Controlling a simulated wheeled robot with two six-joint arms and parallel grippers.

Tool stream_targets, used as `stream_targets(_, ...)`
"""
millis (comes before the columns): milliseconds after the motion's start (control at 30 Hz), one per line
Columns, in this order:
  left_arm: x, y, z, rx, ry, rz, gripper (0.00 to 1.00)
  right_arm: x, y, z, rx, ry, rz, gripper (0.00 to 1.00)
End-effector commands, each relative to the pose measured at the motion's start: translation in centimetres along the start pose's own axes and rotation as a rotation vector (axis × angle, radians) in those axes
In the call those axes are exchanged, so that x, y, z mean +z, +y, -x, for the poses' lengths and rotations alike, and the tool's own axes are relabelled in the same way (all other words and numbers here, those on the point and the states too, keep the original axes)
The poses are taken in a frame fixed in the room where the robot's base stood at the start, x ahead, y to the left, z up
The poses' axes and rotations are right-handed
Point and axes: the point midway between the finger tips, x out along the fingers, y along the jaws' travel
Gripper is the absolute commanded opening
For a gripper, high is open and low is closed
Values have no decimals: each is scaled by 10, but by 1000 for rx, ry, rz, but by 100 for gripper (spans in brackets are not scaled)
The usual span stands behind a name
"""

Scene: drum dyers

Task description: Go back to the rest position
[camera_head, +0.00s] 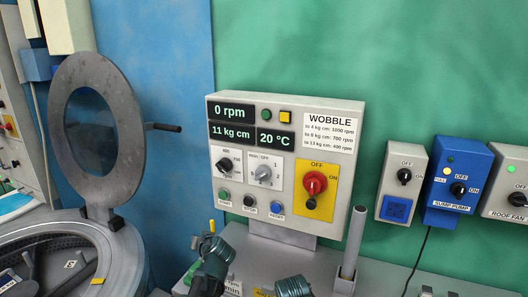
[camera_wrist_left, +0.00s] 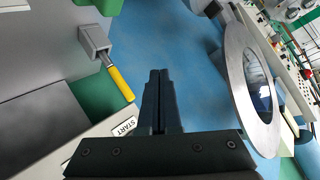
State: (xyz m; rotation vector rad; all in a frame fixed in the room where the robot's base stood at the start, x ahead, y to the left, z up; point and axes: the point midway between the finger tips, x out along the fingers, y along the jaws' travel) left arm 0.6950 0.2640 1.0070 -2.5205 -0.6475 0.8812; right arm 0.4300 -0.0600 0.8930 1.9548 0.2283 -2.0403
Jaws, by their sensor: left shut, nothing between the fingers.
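My left gripper (camera_wrist_left: 159,73) is shut and empty in the left wrist view, its two dark fingers together. It points over the blue floor, apart from the yellow-handled lever (camera_wrist_left: 121,84) at its left. The round drum door (camera_wrist_left: 250,90) is at its right in that view. In the head view, dark parts of my arms show at the bottom edge, in front of the control panel (camera_head: 233,196). My right gripper cannot be made out.
The grey drum door (camera_head: 64,125) stands open above the drum rim (camera_head: 125,262) at left. The panel reads 0 rpm, 11 kg cm and 20 °C. A grey upright tube (camera_head: 354,240) stands right of it. A blue sump pump box (camera_head: 458,180) hangs on the wall.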

Motion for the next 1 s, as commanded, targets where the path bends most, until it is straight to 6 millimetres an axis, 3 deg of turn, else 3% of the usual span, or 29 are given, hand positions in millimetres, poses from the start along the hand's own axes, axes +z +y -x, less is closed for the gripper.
stream_targets(33,34,0,9,34,-108,16,0,0,0,0,0,0,0,50)
stream_targets(100,73,9,21,102,-255,27,0,0,0,0,0,0,0,50)
stream_targets(200,116,24,43,209,-425,27,0,0,0,0,0,0,0,50)
stream_targets(400,170,52,92,426,-655,4,0,0,0,0,0,0,0,50)
stream_targets(600,203,75,146,651,-813,-36,0,0,0,0,0,0,0,50)
stream_targets(1000,209,130,213,673,-796,-306,0,0,0,0,0,0,0,50)
